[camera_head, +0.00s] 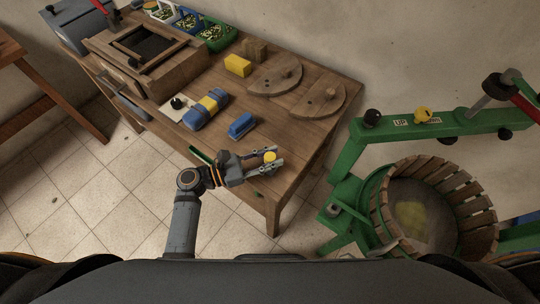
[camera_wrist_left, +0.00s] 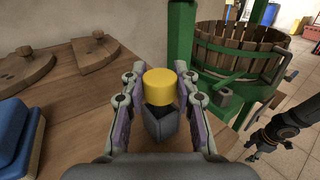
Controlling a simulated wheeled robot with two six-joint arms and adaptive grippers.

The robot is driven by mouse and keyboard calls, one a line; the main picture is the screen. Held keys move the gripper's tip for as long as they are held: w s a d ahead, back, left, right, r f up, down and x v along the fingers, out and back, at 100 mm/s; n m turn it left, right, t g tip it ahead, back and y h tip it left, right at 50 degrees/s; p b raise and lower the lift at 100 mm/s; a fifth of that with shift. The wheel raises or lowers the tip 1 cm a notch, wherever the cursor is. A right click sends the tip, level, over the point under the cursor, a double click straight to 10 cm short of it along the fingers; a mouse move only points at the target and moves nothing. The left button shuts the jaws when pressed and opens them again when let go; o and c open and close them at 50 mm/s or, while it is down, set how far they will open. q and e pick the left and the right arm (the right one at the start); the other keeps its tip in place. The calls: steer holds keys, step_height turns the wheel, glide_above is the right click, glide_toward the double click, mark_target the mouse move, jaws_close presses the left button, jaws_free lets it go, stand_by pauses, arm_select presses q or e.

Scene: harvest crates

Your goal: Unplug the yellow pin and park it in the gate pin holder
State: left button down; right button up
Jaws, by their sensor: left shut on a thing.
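A yellow cylindrical pin head (camera_head: 270,156) is between the fingers of my left gripper (camera_head: 272,160), at the front right edge of the wooden table. In the left wrist view the yellow pin head (camera_wrist_left: 160,86) sits between the two fingers, which are shut on it. A dark grey piece shows below it; I cannot tell whether it belongs to the pin. The pin's lower end is hidden. Another yellow knob (camera_head: 422,114) stands on the press's green beam. I cannot make out the gate pin holder for certain. My right gripper (camera_wrist_left: 256,143) shows dark at the wrist view's right edge, jaws unclear.
A green press (camera_head: 345,190) with a slatted basket (camera_head: 472,200) stands to the right.

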arm_select(q)
steer(key=c, duration=0.9)
jaws_free()
steer(key=shift+c, duration=0.2)
steer(key=v, duration=1.2)
